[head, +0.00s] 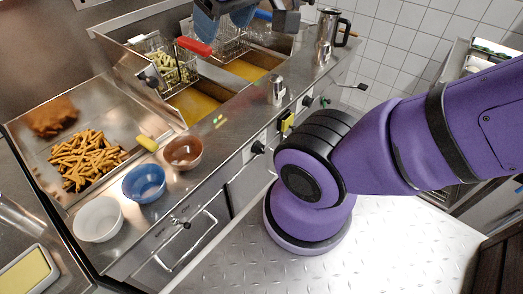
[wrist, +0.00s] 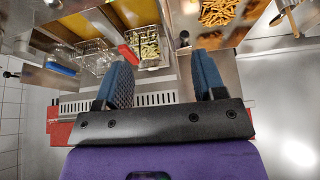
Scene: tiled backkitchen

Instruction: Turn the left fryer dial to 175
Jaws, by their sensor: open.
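A black dial (head: 258,147) sits on the left part of the fryer's steel front panel, beside a pale plate. Another black dial (head: 307,101) sits further right on the same panel. Their markings are too small to read. My gripper (head: 224,17) is at the top of the head view, above the fryer baskets and well apart from the dials. In the wrist view its two blue fingers (wrist: 163,82) stand wide apart with nothing between them. I cannot make out either front dial in the wrist view.
Two oil wells hold a basket of fries (head: 172,68) with a red handle (head: 194,46) and a blue-handled basket (head: 225,42). A white bowl (head: 98,219), blue bowl (head: 144,182) and brown bowl (head: 183,152) line the front ledge. A steel jug (head: 327,37) stands at the right.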

